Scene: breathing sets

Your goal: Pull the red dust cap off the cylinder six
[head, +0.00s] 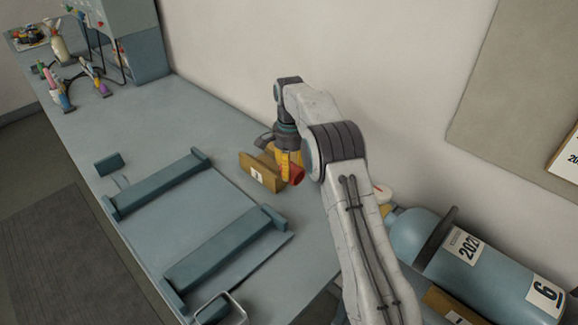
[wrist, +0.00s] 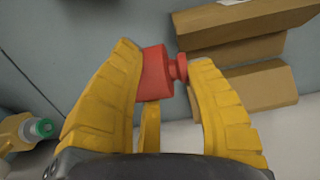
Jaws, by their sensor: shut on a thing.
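The red dust cap (wrist: 153,74) is between the yellow fingers of my gripper (wrist: 165,85) in the wrist view, with its narrower knob pointing right. My gripper (head: 289,163) is shut on the cap. In the head view the red cap (head: 297,175) shows just below the fingers, over the bench and apart from the cylinder. Cylinder six (head: 480,272) is blue-grey, lies on its side at lower right and carries a "6" label. My arm crosses in front of its left end, so its valve is partly or wholly hidden.
A brown wooden holder (head: 258,175) with a white label stands on the bench beside my gripper; its blocks (wrist: 235,35) also show in the wrist view. A teal rail frame (head: 225,245) occupies the near bench. The bench's middle (head: 170,135) is clear. The wall is close behind.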

